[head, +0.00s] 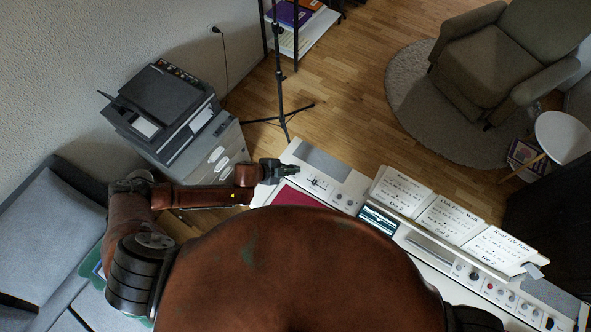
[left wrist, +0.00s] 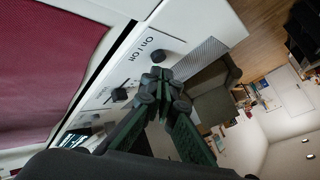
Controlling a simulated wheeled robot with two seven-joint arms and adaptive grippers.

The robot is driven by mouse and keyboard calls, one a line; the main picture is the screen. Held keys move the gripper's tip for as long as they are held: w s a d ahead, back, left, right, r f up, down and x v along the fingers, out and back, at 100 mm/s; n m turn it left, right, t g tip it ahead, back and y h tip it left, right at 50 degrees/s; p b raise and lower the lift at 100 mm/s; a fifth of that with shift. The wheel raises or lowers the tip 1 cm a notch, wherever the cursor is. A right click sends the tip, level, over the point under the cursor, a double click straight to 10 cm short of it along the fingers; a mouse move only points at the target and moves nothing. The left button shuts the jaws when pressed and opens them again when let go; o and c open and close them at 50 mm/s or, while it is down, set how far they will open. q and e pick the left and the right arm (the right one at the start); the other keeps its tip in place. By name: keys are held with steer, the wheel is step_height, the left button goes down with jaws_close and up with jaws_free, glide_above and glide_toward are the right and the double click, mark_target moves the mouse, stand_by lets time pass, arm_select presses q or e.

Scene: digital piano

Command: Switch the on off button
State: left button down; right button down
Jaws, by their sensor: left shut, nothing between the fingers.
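The white digital piano (head: 340,190) stands in front of me, its left end under my left gripper. In the left wrist view, the label "On / Off" is printed on its white panel (left wrist: 190,22). A small dark on/off button (left wrist: 158,56) sits beside the label. My left gripper (head: 284,169) is shut and empty. In the left wrist view its fingertips (left wrist: 161,82) appear just below the button; whether they touch it I cannot tell. My right gripper is not in view.
Music sheets (head: 440,220) stand along the piano. A microphone stand (head: 280,90) and a printer (head: 165,105) are beyond its left end. Open wooden floor (head: 350,100) lies behind.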

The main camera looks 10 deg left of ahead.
arm_select(q)
steer(key=shift+f, duration=0.1)
stand_by(0.3)
steer(key=shift+f, duration=0.35)
stand_by(0.3)
steer(key=shift+r+p, duration=0.95)
steer(key=shift+p, duration=0.1)
steer(key=shift+r, duration=0.1)
step_height(320, 180, up, 5)
steer(key=p, duration=0.5)
steer(key=shift+d, duration=0.1)
stand_by(0.4)
